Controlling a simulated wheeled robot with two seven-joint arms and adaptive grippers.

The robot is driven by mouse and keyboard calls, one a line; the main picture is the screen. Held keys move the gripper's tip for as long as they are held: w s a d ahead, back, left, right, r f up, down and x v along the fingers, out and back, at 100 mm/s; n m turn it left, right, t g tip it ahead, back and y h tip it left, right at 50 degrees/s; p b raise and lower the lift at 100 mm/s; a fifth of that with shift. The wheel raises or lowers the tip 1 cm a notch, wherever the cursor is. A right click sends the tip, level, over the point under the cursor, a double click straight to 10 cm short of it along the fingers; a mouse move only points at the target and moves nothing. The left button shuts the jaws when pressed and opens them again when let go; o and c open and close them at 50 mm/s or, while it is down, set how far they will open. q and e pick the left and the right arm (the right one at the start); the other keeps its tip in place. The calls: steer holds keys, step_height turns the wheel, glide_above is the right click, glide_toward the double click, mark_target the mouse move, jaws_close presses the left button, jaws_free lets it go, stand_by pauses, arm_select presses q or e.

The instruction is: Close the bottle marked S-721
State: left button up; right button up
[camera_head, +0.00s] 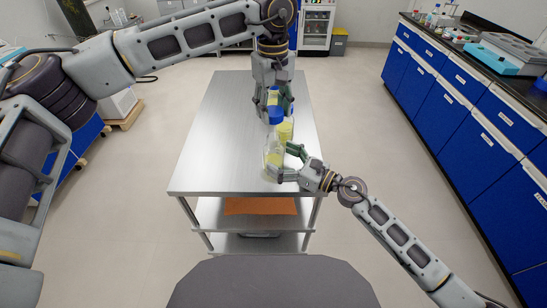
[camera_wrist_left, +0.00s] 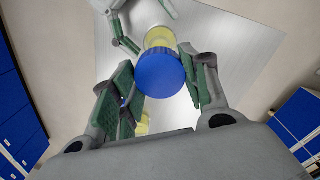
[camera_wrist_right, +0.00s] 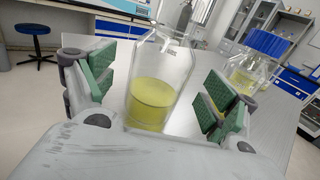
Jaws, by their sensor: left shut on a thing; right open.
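A clear bottle (camera_head: 272,152) with yellow liquid stands upright near the table's front. It fills the middle of the right wrist view (camera_wrist_right: 153,97), where its neck shows no cap. A blue cap (camera_head: 275,117) is above it, held by my left gripper (camera_head: 277,107), which points down. The cap shows between the fingers in the left wrist view (camera_wrist_left: 160,74). My right gripper (camera_head: 283,162) is open, with a finger on either side of the bottle. I cannot read the S-721 marking.
Another bottle with yellow liquid (camera_head: 286,130) stands close behind; it has a blue cap in the right wrist view (camera_wrist_right: 268,45). The steel table (camera_head: 220,135) is bare to the left. Blue cabinets (camera_head: 440,105) line the right side, apart from the table.

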mark_target(274, 136)
steer(key=shift+x, duration=1.5)
steer(key=c, duration=1.5)
arm_select(q)
steer(key=shift+f, duration=2.5)
arm_select(e)
steer(key=shift+c, duration=0.2)
